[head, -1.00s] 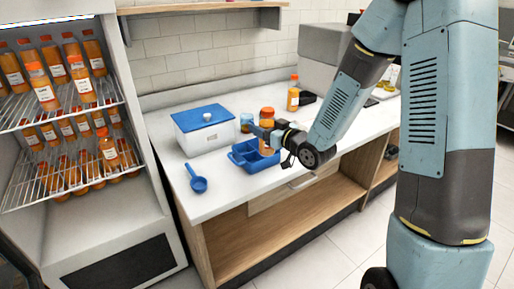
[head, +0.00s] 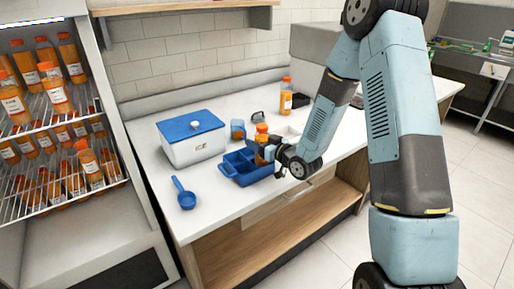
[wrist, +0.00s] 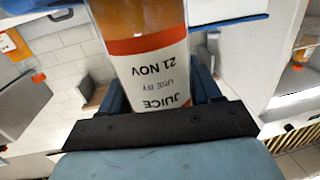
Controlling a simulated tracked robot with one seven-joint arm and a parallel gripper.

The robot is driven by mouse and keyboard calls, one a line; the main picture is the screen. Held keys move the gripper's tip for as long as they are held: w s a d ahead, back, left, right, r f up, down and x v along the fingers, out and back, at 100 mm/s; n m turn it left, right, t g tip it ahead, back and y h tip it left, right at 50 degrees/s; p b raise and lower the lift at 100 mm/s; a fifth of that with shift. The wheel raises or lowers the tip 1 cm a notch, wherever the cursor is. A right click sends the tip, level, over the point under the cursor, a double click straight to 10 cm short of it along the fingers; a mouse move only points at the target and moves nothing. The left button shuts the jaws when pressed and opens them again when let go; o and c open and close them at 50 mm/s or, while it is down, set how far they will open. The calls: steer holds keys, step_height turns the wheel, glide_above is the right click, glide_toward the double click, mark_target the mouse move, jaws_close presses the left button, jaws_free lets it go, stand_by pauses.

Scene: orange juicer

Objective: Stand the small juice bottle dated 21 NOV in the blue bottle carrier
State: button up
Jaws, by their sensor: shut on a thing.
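My gripper (head: 264,155) is shut on a small orange juice bottle (head: 262,135) with an orange cap. In the wrist view the bottle (wrist: 150,75) is between my fingers, and its white label reads JUICE, USE BY, 21 NOV, upside down in the picture. The blue bottle carrier (head: 240,172) stands on the white counter with open compartments showing at its left. The bottle is upright at the carrier's right side. Its lower end is hidden by my gripper and the carrier, so I cannot tell whether it touches the carrier floor.
A white box with a blue lid (head: 192,142) stands behind left of the carrier. A blue scoop (head: 184,194) lies at front left. A small blue-and-orange container (head: 238,130) and a taller orange bottle (head: 286,96) stand behind. A fridge (head: 60,118) of juice bottles is at left.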

step_height(320, 180, down, 3)
steer(key=shift+w+a+f, duration=0.1)
steer(key=shift+f, duration=0.05)
steer(key=shift+a+f, duration=0.1)
steer(key=shift+s+f, duration=0.25)
